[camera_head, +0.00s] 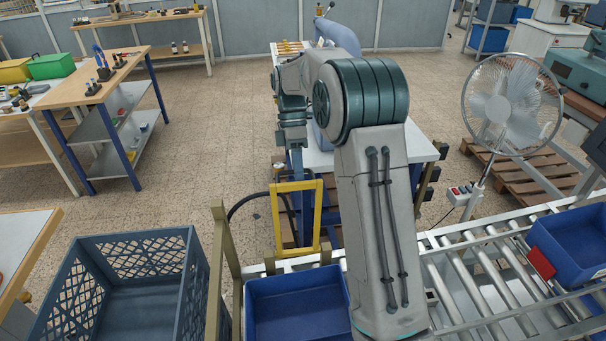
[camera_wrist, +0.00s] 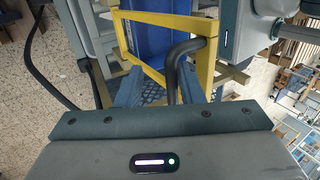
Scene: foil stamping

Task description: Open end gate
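The end gate looks like the yellow frame (camera_head: 297,217) standing upright at the near-left end of the roller conveyor. In the wrist view the yellow frame (camera_wrist: 207,65) lies just beyond my gripper (camera_wrist: 164,72). My gripper's two fingers are spread apart. A dark bent bar or hose (camera_wrist: 172,72) runs down from the frame into the space between them; I cannot tell whether a finger touches it. No grasp shows. In the head view my arm covers part of the area, and the fingers are not clear there.
A grey-blue crate (camera_head: 120,245) stands at left. A white-topped table (camera_head: 410,150) is beyond my arm, and a fan (camera_head: 512,100) stands at right.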

